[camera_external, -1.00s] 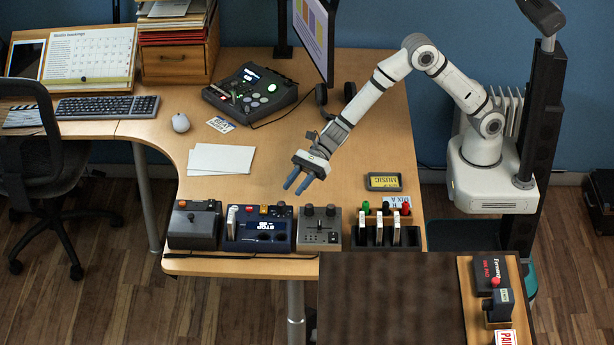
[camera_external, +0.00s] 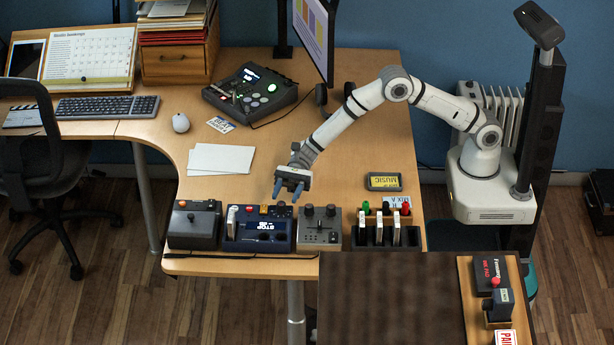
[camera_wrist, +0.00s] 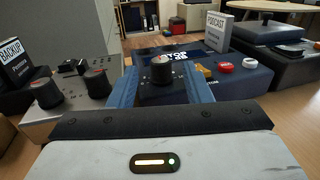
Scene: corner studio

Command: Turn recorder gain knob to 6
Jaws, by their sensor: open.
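The recorder (camera_external: 238,246) is a navy box with a lit display near the front edge of the desk; it also shows in the wrist view (camera_wrist: 236,83). My gripper (camera_external: 287,190) is open and empty, with blue fingers pointing down above that corner. In the wrist view the knob appears between my two fingers (camera_wrist: 160,88), with no contact visible. I cannot read the knob's setting.
A grey mixer with knobs (camera_external: 320,240) stands close to the recorder's right, and a dark box (camera_external: 192,232) to its left. A white podcast card (camera_wrist: 217,32) stands upright on the recorder. Desk behind is mostly clear, with white paper (camera_external: 220,158).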

